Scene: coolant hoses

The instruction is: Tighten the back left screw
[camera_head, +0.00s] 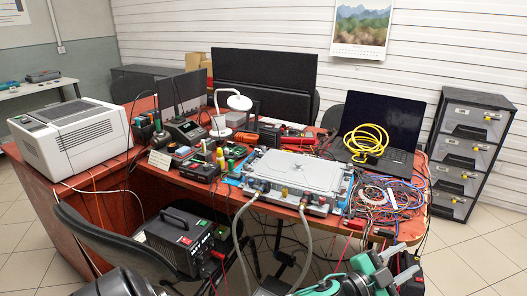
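A silver metal housing (292,172) with a raised flat lid lies on the red desk. Two grey hoses (238,240) run from its front fittings down toward the floor. The back left corner of the housing shows, but its screw is too small to make out.
The red desk (155,181) is crowded. A white printer-like box (72,137) stands left, a white lamp (239,102) behind, a laptop (385,125) with coiled yellow cable (366,139) back right. Tangled wires (385,198) lie right of the housing. A black power unit (180,240) sits in front.

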